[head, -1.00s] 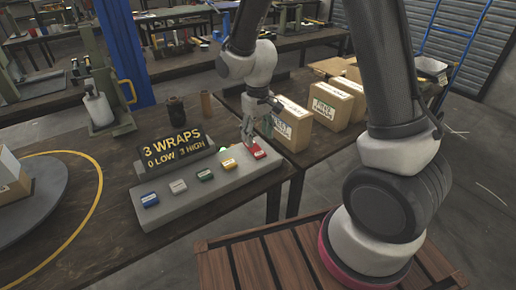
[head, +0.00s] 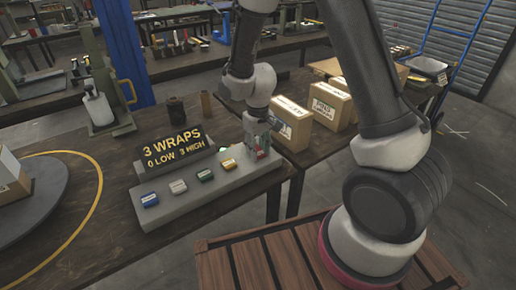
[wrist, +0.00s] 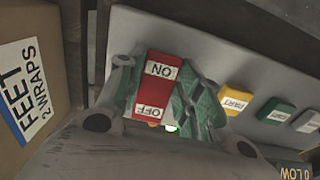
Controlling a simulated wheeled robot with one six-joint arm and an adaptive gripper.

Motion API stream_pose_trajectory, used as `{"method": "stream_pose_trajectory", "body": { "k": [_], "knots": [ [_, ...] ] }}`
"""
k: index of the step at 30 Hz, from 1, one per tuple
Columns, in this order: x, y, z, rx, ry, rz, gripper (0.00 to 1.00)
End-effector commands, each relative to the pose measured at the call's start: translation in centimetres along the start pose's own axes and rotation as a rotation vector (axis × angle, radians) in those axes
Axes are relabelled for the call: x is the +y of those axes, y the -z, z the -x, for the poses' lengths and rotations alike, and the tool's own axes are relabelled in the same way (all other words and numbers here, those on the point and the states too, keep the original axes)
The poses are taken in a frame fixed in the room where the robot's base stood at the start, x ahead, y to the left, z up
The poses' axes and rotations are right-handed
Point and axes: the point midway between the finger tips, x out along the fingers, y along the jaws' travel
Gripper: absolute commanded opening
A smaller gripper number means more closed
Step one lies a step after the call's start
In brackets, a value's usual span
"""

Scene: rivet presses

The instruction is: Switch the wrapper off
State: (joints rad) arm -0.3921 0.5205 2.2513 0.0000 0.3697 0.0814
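The red rocker switch (wrist: 157,88) sits on the grey control panel (wrist: 215,55), with white ON and OFF labels. In the wrist view, ON is at the top and OFF at the bottom. My gripper (wrist: 160,85) is over the switch, its green-padded fingers spread on either side of it. I cannot tell whether a finger touches the switch. In the head view my gripper (head: 258,148) hides most of the red switch (head: 262,154). The wrapper's display (head: 173,149) reads "3 WRAPS, 0 LOW 3 HIGH". A small green light (wrist: 170,128) glows beside the OFF end.
Yellow (head: 228,163), green (head: 205,174), white (head: 178,186) and blue (head: 149,199) buttons line the panel beside the switch. Labelled cartons (head: 292,124) stand to the right. The round turntable (head: 50,205) bears a box at the left.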

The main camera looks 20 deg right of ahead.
Motion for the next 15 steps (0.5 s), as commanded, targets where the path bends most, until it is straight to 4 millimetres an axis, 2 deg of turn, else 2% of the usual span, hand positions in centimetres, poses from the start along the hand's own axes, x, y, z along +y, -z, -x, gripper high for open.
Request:
{"method": "stream_pose_trajectory", "body": {
  "k": [5, 15],
  "knots": [
    [0.01, 0.19, 0.02, -0.025, 0.000, -0.001, 0.12],
    [0.02, 0.83, 0.42, -0.281, 0.000, -0.001, 0.12]
  ]
}}
